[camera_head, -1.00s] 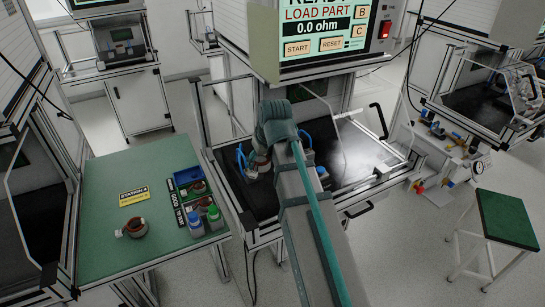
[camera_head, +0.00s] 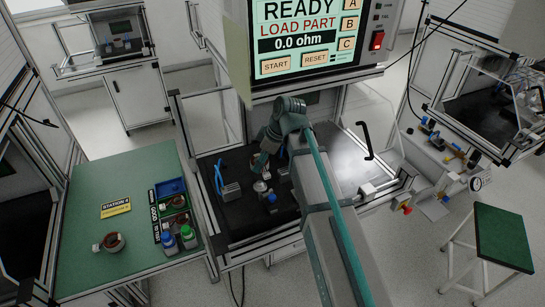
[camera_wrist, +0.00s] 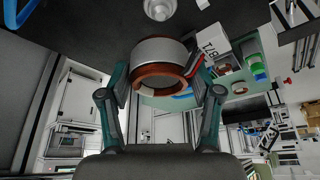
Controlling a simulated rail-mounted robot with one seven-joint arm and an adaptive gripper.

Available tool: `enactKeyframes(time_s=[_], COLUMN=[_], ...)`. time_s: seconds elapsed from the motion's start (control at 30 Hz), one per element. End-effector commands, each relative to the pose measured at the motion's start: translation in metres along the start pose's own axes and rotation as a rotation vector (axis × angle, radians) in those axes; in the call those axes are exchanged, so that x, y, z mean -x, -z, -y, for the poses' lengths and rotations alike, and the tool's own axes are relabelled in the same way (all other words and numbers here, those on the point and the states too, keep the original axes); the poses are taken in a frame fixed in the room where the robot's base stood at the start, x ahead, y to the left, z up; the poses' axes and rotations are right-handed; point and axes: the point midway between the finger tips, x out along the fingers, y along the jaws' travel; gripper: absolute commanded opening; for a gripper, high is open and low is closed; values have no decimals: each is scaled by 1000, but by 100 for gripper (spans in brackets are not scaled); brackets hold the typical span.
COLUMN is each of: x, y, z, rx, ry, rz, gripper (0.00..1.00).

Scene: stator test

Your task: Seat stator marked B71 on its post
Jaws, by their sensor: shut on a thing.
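My gripper (camera_wrist: 160,85) is shut on a stator (camera_wrist: 160,52), a grey ring with copper windings, held between its two fingers in the wrist view. A white block marked B71 (camera_wrist: 215,45) is on the stator's right side. In the head view my gripper (camera_head: 261,163) hangs over the black test bench, and the stator is hard to make out there. A round silver post top (camera_wrist: 160,8) shows beyond the stator in the wrist view, apart from it. In the head view the post (camera_head: 260,187) stands on the bench just below my gripper.
Blue hoses (camera_head: 219,177) and a grey block (camera_head: 231,191) stand left of the post; a blue-topped fixture (camera_head: 272,199) stands right. The green table (camera_head: 85,205) holds another stator (camera_head: 109,243), bins and bottles. The tester screen (camera_head: 305,38) reads READY, LOAD PART.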

Motion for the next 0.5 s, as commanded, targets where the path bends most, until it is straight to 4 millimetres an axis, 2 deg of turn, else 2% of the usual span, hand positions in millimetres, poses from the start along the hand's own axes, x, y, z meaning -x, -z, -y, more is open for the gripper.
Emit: enactKeyframes(time_s=[0.27, 0.5], x=[-11, -28], y=[-3, -10], z=[1, 1], rx=[8, 7], ry=[3, 3], rz=[-2, -2], gripper=[13, 13])
